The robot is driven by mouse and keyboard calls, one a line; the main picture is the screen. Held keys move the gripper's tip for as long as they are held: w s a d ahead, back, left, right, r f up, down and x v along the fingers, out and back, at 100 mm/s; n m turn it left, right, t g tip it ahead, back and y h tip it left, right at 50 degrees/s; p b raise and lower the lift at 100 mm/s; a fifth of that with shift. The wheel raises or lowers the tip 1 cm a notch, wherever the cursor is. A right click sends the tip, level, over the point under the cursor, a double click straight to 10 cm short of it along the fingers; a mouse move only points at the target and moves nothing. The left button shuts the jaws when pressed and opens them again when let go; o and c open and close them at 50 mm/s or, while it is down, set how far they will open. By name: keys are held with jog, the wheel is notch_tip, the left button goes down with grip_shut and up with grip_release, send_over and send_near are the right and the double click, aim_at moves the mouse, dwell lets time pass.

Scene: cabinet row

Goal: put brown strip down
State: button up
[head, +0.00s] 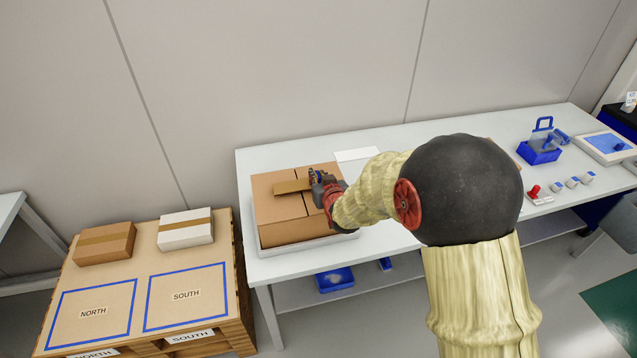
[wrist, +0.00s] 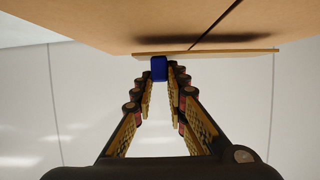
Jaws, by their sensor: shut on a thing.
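The brown strip (head: 292,186) lies level over the top of a large brown box (head: 278,210) on the table. In the wrist view the strip (wrist: 225,55) shows edge-on, just past my fingertips, close to the box's face (wrist: 110,22) and its dark seam. My gripper (head: 316,179) reaches in from the right. Its fingers (wrist: 160,80) are closed around a small blue block (wrist: 159,67) that sits against the strip. I cannot tell whether the strip touches the box, and the fingers hide part of the join.
The box stands in a white tray (head: 305,243) on the white table (head: 400,140). A pallet at left has NORTH (head: 93,311) and SOUTH (head: 186,295) squares, both empty, with a brown carton (head: 104,243) and a white carton (head: 186,230) behind. A blue caddy (head: 540,150) stands at right.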

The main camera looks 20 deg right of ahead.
jog(key=shift+f, duration=0.8)
jog(key=shift+f+b, duration=0.2)
jog(key=shift+b, duration=0.1)
jog(key=o, duration=0.8)
jog(key=shift+r, duration=0.15)
